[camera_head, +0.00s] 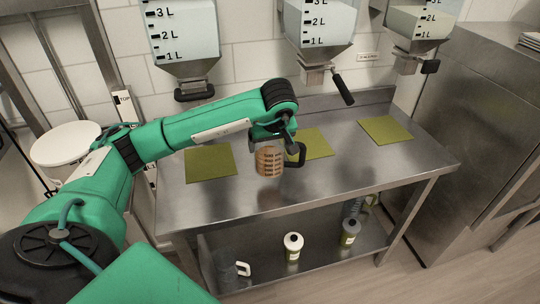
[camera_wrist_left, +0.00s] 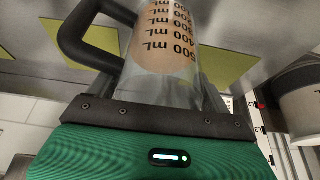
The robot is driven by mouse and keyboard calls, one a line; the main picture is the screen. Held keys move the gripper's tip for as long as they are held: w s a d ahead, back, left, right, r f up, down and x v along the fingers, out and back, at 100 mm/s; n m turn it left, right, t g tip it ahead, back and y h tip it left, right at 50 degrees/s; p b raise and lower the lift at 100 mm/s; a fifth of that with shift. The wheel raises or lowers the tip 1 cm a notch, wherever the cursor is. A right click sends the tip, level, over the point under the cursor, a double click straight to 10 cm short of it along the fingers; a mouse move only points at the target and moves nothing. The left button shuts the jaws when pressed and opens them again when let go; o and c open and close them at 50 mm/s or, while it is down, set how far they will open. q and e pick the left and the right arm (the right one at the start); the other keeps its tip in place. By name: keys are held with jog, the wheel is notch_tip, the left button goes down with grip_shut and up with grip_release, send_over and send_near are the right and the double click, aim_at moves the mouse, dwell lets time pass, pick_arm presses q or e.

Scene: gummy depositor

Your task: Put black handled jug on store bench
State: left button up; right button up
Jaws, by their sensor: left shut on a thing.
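The black handled jug (camera_head: 268,162) is clear with graduation marks and holds an orange-brown content. Its black handle points right in the head view. My left gripper (camera_head: 272,138) is shut on the jug near its top and holds it upright over the front part of a steel bench (camera_head: 350,165). The jug appears to be a little above the bench top. In the left wrist view the jug (camera_wrist_left: 168,45) is between the fingers, with the handle at the left. The task's store bench cannot be told for certain. My right gripper is not in view.
Green mats lie on the bench at left (camera_head: 210,164), middle (camera_head: 316,145) and right (camera_head: 386,130). Dispensers (camera_head: 183,45) with black levers hang above. The lower shelf (camera_head: 325,262) holds a white-handled jug (camera_head: 243,269) and bottles (camera_head: 293,247). A steel cabinet (camera_head: 465,130) stands right.

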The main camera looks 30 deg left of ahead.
pick_arm(q)
jog(key=shift+f, duration=0.9)
jog(key=shift+f+p, duration=0.5)
jog(key=shift+f, duration=1.45)
jog(key=shift+f, duration=0.15)
jog(key=o, duration=1.4)
jog(key=shift+o, duration=0.2)
